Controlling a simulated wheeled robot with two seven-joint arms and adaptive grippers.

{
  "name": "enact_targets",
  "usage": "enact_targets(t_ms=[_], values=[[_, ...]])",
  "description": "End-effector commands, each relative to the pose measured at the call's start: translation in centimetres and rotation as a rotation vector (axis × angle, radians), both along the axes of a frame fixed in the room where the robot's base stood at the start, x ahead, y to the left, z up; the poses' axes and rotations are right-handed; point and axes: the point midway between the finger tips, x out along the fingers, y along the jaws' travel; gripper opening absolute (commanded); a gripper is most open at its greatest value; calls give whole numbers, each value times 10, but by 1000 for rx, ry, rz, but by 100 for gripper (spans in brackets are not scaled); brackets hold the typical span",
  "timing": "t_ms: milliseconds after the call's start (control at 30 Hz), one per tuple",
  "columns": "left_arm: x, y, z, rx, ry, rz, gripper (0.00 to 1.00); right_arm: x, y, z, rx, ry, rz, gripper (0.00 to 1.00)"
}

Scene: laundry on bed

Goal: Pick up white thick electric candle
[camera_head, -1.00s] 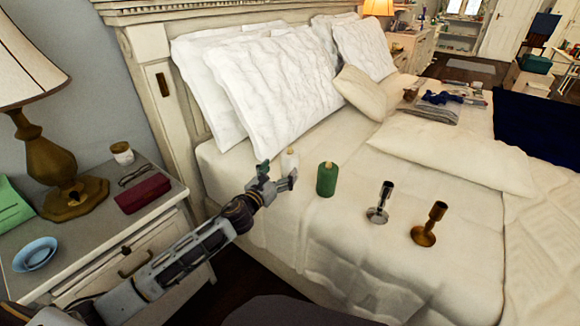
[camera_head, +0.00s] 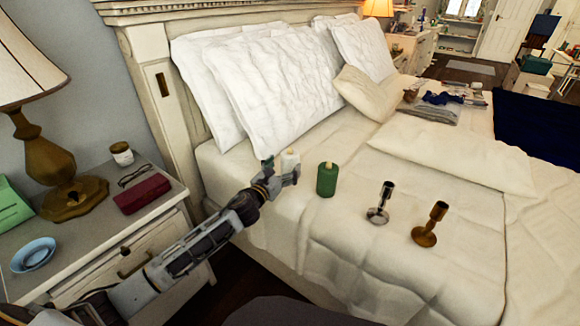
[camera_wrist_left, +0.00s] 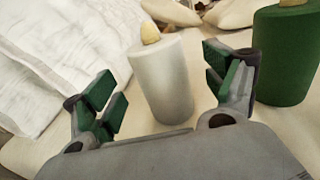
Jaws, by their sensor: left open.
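The white thick electric candle (camera_head: 290,160) stands upright on the bed near its left edge, partly hidden behind my left gripper in the head view. In the left wrist view the white candle (camera_wrist_left: 163,80) stands between the two green-padded fingers. My left gripper (camera_head: 277,172) is open around it, with visible gaps between the candle and the finger pads; it also shows in the left wrist view (camera_wrist_left: 165,90). My right gripper is not in view.
A thick green candle (camera_head: 326,181) stands just right of the white one, close to a finger. A silver candlestick (camera_head: 379,203) and a brown candlestick (camera_head: 430,224) stand farther right. Pillows (camera_head: 275,95) lie behind. A nightstand (camera_head: 165,215) is at the left.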

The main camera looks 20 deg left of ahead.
Motion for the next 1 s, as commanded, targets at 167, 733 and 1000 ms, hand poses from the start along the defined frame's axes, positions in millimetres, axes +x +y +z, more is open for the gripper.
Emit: enact_targets(t_ms=[167, 733, 1000], values=[[12, -2, -2, -1, -2, 0, 85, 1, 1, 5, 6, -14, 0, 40], [47, -9, -3, 0, -1, 0, 85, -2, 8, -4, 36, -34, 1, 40], [47, -10, -3, 1, 0, 0, 85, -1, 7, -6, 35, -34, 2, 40]])
